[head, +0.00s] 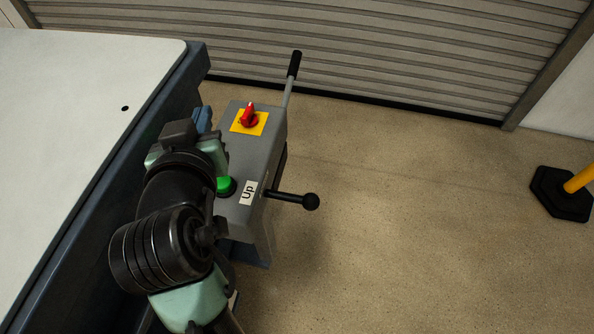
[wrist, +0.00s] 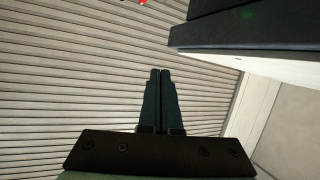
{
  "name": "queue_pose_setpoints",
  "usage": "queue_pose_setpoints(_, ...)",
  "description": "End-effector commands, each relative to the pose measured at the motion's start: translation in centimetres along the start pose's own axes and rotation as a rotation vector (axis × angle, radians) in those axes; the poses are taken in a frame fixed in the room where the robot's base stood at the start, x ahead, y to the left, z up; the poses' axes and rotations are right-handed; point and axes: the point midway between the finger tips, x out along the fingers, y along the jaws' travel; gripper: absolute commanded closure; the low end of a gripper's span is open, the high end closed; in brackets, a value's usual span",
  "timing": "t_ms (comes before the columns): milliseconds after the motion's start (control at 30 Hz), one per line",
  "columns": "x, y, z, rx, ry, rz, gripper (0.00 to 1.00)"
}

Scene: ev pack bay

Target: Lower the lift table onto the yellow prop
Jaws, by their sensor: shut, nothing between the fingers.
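The lift table (head: 75,110) has a white top with a dark blue edge and fills the left of the head view. A grey control box (head: 265,150) stands at its right side. It carries a red rotary knob (head: 249,115) on a yellow plate, a green button (head: 226,186), partly hidden by my arm, and an "Up" label. A ball-ended lever (head: 300,200) sticks out to the right. A black-gripped lever (head: 292,75) rises at the back. My gripper (wrist: 160,72) is shut and empty; in the head view it is beside the box's left edge. No prop shows under the table.
A yellow post (head: 580,180) on a black base (head: 560,200) stands at the far right; I cannot tell its use. A ribbed shutter (head: 330,45) closes off the back. The floor (head: 410,230) right of the box is clear. A dark slab (wrist: 250,35) fills the wrist view's upper right.

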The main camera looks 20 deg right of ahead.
Motion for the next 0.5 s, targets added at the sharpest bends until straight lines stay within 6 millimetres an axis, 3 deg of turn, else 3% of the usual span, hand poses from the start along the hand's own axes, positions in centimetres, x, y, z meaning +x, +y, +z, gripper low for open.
queue_pose_setpoints(33,-0.5,0.1,3.6,-0.034,-0.088,0.063,1.00)
queue_pose_setpoints(100,-1.5,0.7,7.9,-0.074,-0.165,0.164,1.00)
queue_pose_setpoints(200,-3.5,1.7,12.4,-0.130,-0.227,0.295,1.00)
queue_pose_setpoints(333,-6.1,2.8,15.6,-0.185,-0.250,0.419,1.00)
queue_pose_setpoints(500,-7.9,3.5,16.9,-0.220,-0.245,0.497,1.00)
